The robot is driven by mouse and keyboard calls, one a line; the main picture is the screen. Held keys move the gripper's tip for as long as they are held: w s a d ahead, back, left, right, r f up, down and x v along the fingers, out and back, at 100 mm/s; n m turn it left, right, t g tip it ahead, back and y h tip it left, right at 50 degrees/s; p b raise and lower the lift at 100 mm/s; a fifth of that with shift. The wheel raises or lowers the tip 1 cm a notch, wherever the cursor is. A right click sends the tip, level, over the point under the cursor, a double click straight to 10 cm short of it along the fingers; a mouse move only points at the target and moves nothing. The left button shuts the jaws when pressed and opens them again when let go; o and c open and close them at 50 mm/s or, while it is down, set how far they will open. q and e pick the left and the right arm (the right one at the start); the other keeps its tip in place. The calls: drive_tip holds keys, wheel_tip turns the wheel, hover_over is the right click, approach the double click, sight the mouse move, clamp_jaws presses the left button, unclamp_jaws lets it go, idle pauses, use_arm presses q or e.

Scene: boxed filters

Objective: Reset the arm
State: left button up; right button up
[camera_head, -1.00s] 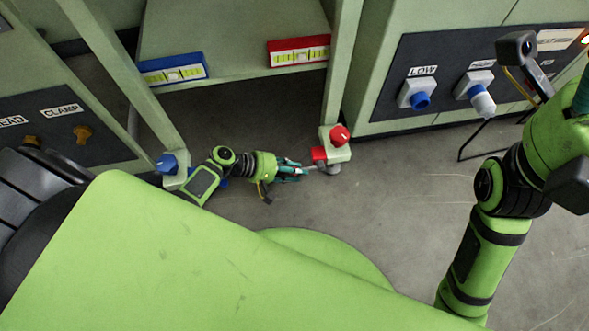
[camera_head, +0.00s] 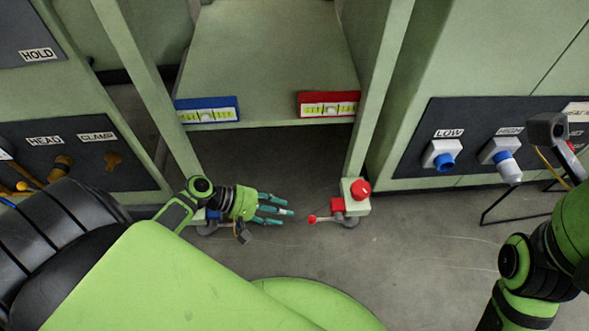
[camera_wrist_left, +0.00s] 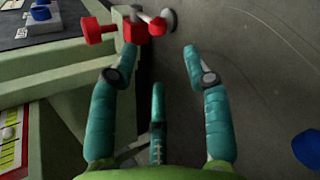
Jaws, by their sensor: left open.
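My left gripper (camera_head: 275,209) has teal fingers. They are spread apart and empty in the head view, near the foot of the shelf frame. In the left wrist view the fingers (camera_wrist_left: 160,65) stand apart with nothing between them. A red block with a red-knobbed lever (camera_head: 313,219) sits just right of the fingertips, apart from them. It also shows in the left wrist view (camera_wrist_left: 98,31), beyond the fingers. Above it is a red round knob (camera_head: 360,188) on a pale box. My right arm (camera_head: 545,260) is at the right edge; its gripper is not clearly seen.
A HEAD and CLAMP panel (camera_head: 90,170) is at left.

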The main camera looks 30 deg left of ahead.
use_arm(q)
drive_tip(key=shift+s+a+r, duration=0.3)
drive_tip(key=shift+a+r, duration=0.1)
drive_tip(key=shift+a, duration=0.1)
